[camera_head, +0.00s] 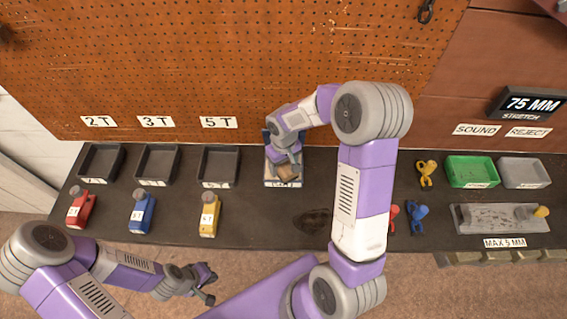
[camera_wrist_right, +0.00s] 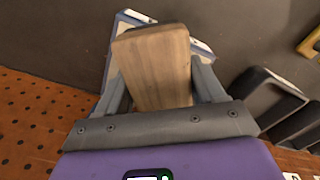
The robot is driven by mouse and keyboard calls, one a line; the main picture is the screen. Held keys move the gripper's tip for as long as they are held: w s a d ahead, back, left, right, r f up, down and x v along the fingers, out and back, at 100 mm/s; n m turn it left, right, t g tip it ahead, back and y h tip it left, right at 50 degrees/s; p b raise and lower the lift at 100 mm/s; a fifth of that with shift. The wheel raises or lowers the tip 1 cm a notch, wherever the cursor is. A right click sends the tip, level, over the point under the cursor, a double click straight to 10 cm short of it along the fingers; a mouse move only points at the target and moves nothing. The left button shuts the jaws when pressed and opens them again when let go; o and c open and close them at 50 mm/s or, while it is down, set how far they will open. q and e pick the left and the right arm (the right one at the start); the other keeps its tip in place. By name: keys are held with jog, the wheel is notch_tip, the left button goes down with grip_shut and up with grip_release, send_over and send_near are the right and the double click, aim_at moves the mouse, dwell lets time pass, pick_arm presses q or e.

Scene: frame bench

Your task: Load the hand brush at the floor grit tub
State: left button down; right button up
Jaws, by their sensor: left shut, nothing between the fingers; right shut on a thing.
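The hand brush shows as a pale wooden block (camera_wrist_right: 155,68) between the fingers of my right gripper (camera_wrist_right: 160,88) in the right wrist view. Its bristles are hidden. In the head view my right gripper (camera_head: 286,163) reaches down over the grit tub (camera_head: 283,184) at the back of the bench, with the brush (camera_head: 287,172) in or just above it; I cannot tell whether it touches the grit. The tub's pale labelled rim also shows behind the block in the wrist view (camera_wrist_right: 201,47). My left gripper (camera_head: 209,286) is shut and empty, in front of the bench.
Three dark trays (camera_head: 157,181) stand left of the tub, with red, blue (camera_head: 142,206) and yellow tools before them. To the right are small coloured figures (camera_head: 426,173), green (camera_head: 470,186) and grey bins and a grey plate (camera_head: 495,231). A dark patch (camera_head: 314,222) marks the bench.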

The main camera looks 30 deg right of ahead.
jog(key=shift+f+b, duration=0.5)
jog(key=shift+f, duration=0.1)
dwell(1.8)
jog(key=shift+r+p, duration=2.7)
jog(key=shift+r, duration=0.95)
jog(key=shift+f, duration=0.1)
